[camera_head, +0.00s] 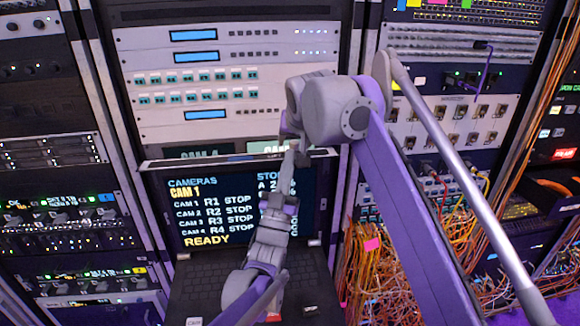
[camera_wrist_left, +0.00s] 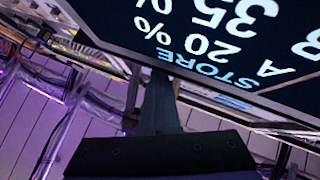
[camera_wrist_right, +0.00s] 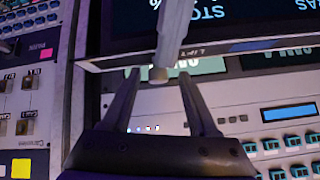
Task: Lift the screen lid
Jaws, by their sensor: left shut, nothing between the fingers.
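The screen lid (camera_head: 222,213) stands raised above a keyboard (camera_head: 215,285) in the head view. It shows camera text and READY, and its top edge (camera_wrist_right: 255,46) bears a small LIFT label. My left gripper (camera_wrist_left: 159,80) is shut and empty in front of the screen, near its top edge. What looks like its fingertip crosses that edge in the right wrist view; contact is unclear. My right gripper (camera_wrist_right: 160,82) is open, its fingers apart just above the top edge, with nothing clearly gripped. In the head view the arms partly hide the screen and both fingertips.
Rack panels with blue displays (camera_head: 193,36) stand behind and above the lid. A lit green display (camera_wrist_right: 185,66) sits just behind its top edge. Loose orange cables (camera_head: 375,270) hang at the right. Equipment racks flank both sides.

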